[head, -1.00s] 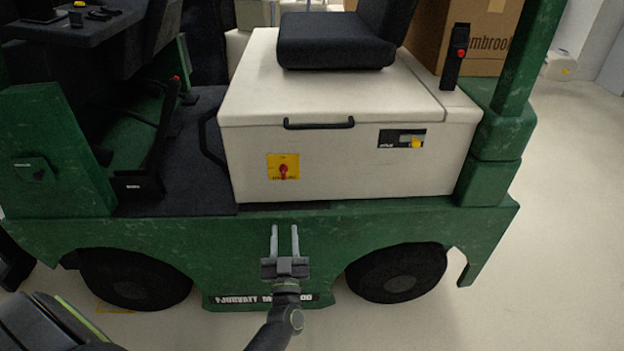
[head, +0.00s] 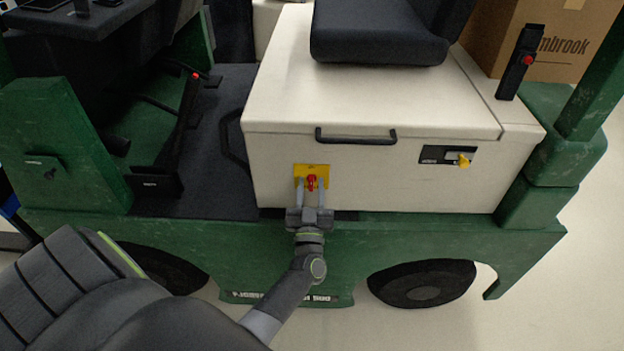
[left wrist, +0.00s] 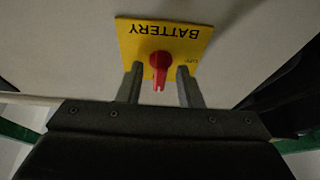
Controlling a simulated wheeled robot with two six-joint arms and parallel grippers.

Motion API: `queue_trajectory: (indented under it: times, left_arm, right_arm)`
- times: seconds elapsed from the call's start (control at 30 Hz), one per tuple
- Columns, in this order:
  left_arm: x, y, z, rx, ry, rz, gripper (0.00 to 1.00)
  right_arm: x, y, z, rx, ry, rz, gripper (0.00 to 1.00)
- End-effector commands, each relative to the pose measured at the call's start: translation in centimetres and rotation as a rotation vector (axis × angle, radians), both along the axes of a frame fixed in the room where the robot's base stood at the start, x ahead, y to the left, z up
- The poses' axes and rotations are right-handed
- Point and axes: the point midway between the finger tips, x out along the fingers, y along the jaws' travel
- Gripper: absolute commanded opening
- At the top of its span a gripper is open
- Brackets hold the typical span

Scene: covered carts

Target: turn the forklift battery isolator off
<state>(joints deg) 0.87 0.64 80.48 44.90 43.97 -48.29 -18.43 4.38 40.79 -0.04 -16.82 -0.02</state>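The battery isolator is a red rotary knob (head: 311,181) on a yellow plate (head: 325,170), on the cream side panel of the green forklift. In the left wrist view the plate (left wrist: 196,40) reads "BATTERY" upside down, and the red knob (left wrist: 160,66) has a white mark on its tip. My left gripper (head: 312,188) is open in front of the plate. In the left wrist view its fingers (left wrist: 160,82) stand on either side of the knob's lower part, with gaps visible on both sides. My right gripper is not in view.
A black handle (head: 356,138) is above the plate, and a black panel with a yellow part (head: 447,156) is to its right. The seat (head: 378,35) is on top. Red-tipped levers stand left and right. A cardboard box (head: 545,45) is behind.

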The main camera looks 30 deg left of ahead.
Motion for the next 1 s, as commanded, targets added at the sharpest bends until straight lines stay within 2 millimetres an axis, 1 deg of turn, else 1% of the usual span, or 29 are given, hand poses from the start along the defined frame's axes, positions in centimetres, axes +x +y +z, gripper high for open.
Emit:
queue_trajectory:
  times: [0.23, 0.27, 0.5, 0.77, 1.0]
  left_arm:
    - [0.03, 0.02, 0.03, 0.000, 0.000, 0.000, 0.33]
    - [0.02, 0.01, 0.03, 0.000, 0.000, 0.000, 0.31]
    - [0.02, 0.01, 0.02, 0.000, 0.000, 0.000, 0.00]
    - [0.03, 0.00, 0.02, -0.006, -0.004, 0.000, 0.00]
    - [0.05, -0.03, 0.00, -0.072, -0.042, 0.000, 0.00]
  right_arm:
    - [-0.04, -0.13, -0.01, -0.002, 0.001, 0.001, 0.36]
    - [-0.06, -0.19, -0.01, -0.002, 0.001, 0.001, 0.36]
    - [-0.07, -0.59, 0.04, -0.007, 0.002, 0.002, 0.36]
    - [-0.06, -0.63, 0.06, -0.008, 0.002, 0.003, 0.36]
    - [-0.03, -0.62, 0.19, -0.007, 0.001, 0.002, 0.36]
